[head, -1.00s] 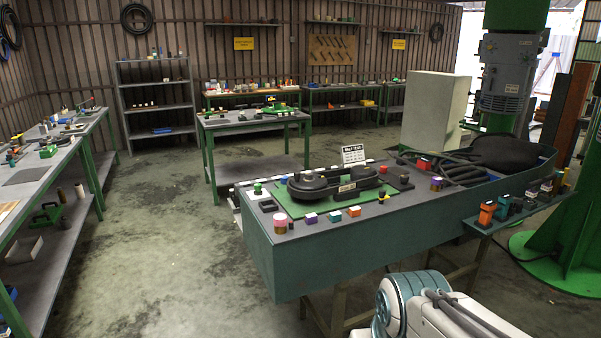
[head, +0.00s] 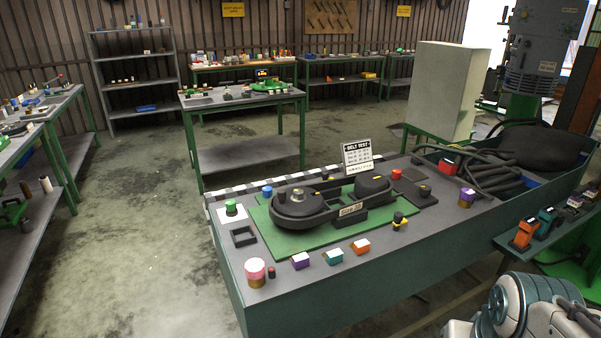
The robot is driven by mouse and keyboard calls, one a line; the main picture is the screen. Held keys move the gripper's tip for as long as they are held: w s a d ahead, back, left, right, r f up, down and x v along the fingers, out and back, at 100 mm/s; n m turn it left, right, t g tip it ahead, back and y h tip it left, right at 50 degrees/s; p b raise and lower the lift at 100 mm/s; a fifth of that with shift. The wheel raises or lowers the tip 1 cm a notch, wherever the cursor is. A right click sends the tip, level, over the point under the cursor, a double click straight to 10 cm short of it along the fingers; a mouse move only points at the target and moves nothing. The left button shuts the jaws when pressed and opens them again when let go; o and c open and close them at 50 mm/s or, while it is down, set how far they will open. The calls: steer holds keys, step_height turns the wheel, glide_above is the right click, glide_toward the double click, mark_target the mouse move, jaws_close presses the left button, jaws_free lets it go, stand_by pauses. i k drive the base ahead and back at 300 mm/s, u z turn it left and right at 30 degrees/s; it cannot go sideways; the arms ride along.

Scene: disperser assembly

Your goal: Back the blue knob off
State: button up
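A small blue knob (head: 267,191) stands upright at the back left of the near bench top, just behind the green mat (head: 262,226). On the mat sits a dark belt unit (head: 303,203) with two round ends and a small label plate on its front. My gripper is out of view. Only a pale, rounded part of my own arm shows at the lower right, well apart from the knob.
A green knob on a white block (head: 231,207), a dark open frame (head: 243,237) and a pink-topped jar (head: 256,272) stand at the left. Small coloured blocks line the front. A "BELT TEST" sign (head: 357,157) stands behind. Hoses fill the right end. The floor at left is clear.

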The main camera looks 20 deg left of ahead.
mark_target(267, 192)
steer(key=u, duration=0.55)
steer(key=i, duration=1.15)
steer(key=u, duration=0.85)
